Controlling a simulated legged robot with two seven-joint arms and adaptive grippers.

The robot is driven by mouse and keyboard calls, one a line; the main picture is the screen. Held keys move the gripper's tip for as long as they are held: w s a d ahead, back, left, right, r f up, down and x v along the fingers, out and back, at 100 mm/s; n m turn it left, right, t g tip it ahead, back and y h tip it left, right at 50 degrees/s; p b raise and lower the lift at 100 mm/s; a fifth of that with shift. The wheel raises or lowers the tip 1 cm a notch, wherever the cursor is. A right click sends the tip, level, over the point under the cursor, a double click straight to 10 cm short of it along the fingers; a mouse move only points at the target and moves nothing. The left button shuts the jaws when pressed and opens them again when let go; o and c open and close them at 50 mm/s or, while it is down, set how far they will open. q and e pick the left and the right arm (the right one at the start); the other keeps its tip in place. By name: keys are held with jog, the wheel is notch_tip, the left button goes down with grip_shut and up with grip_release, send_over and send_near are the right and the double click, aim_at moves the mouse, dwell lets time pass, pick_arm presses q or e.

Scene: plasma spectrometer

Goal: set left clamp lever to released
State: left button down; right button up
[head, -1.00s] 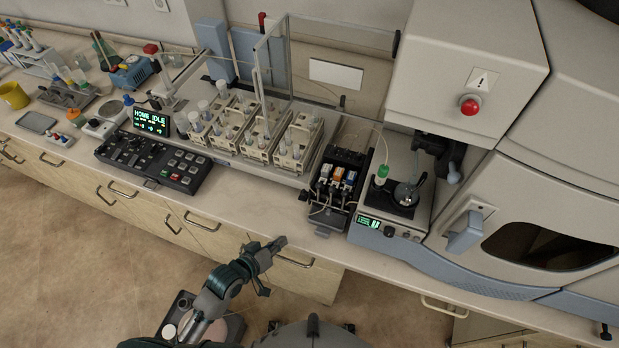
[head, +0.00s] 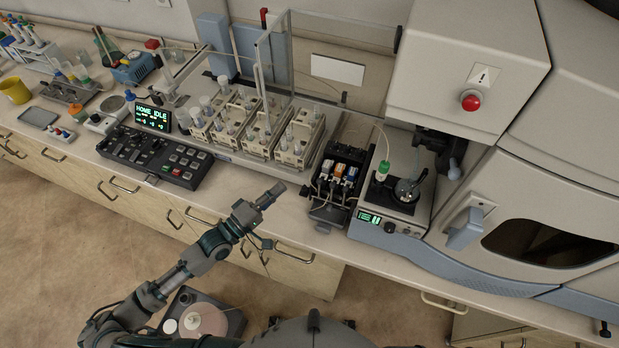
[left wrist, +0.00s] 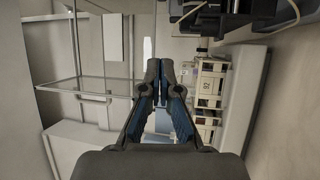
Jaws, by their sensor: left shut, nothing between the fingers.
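Dark parts, likely of the pump block (left wrist: 245,14), show at the top there. My right gripper is not in view.
Sample racks (head: 296,140) with vials stand behind my left gripper under a clear panel. A keypad unit (head: 152,158) lies to the left. A grey instrument with a green display (head: 370,219) stands right of the pump block. The bench front strip (head: 225,185) is clear.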

aim_at(320, 187)
pick_arm(q)
jog(key=w+d+p, duration=0.1)
jog(key=d, duration=0.2)
jog(key=w+d+r+p, duration=0.1)
jog(key=d, duration=0.1)
jog(key=w+d+p, duration=0.1)
jog(key=d, duration=0.2)
jog(key=shift+w+d+r, duration=0.25)
jog(key=shift+w+d, duration=0.05)
jog(key=shift+w, duration=0.1)
jog(key=shift+s+f, duration=0.1)
jog(key=shift+s, duration=0.15)
jog(key=shift+a, duration=0.1)
jog(key=shift+s+f+b, duration=0.1)
jog(key=shift+f+b, duration=0.1)
jog(key=shift+b, duration=0.3)
